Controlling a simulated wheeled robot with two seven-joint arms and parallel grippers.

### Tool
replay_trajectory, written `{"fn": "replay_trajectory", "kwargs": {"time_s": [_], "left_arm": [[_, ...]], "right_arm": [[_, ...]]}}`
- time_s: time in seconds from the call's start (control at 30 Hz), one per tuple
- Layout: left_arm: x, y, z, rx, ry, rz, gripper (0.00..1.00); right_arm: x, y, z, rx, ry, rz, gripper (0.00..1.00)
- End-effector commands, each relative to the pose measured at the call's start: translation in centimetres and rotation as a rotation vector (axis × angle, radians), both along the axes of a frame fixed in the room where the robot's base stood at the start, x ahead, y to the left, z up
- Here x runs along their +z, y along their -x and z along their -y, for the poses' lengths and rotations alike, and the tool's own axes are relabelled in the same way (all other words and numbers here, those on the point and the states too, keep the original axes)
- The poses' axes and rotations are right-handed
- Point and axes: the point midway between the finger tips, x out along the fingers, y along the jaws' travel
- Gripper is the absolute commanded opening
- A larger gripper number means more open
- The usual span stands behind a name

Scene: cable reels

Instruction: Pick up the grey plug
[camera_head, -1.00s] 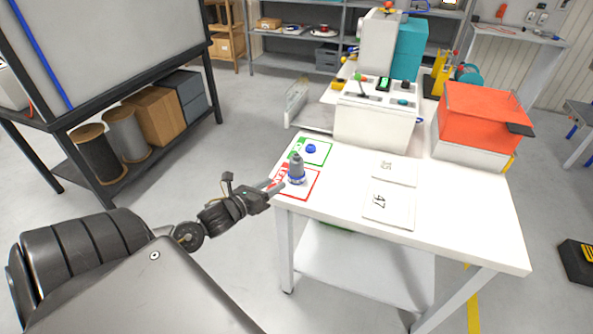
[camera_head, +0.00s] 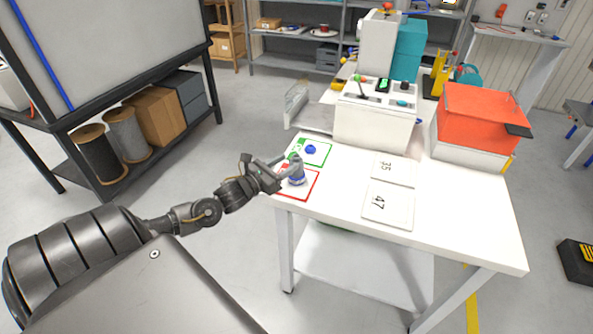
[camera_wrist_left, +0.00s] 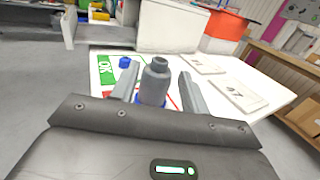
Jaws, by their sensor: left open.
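The grey plug (camera_head: 297,172) stands upright with a blue ring at its base on the red-framed card (camera_head: 303,192) at the table's left corner. In the left wrist view the plug (camera_wrist_left: 155,82) stands between the two spread fingers. My left gripper (camera_head: 284,166) is open, with its fingers on either side of the plug or just short of it; contact cannot be told. My right gripper is not in view.
A green-framed card (camera_head: 323,155) with a blue piece (camera_head: 311,149) lies just behind the plug. Numbered white plates (camera_head: 388,205) lie to the right. A white machine (camera_head: 375,120) and a red-topped box (camera_head: 480,115) stand at the back. The front right tabletop is clear.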

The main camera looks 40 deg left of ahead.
Motion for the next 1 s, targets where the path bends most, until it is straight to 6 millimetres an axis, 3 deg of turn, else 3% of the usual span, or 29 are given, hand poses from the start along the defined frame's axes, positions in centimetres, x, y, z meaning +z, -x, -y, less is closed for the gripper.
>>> {"fn": "replay_trajectory", "kwargs": {"time_s": [0.17, 0.47, 0.77, 1.0], "left_arm": [[0.3, -0.9, 0.1, 0.001, 0.002, 0.002, 0.45], [0.3, -4.7, 0.5, 0.002, 0.002, 0.002, 0.45], [0.1, -5.2, 0.6, 0.000, 0.000, 0.000, 0.45], [0.1, -5.1, 0.6, 0.000, 0.000, 0.000, 0.15]], "right_arm": [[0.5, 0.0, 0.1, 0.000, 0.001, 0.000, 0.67], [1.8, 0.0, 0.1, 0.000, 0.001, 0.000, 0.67], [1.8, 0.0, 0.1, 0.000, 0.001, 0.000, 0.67], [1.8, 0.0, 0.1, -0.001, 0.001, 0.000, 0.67]]}}
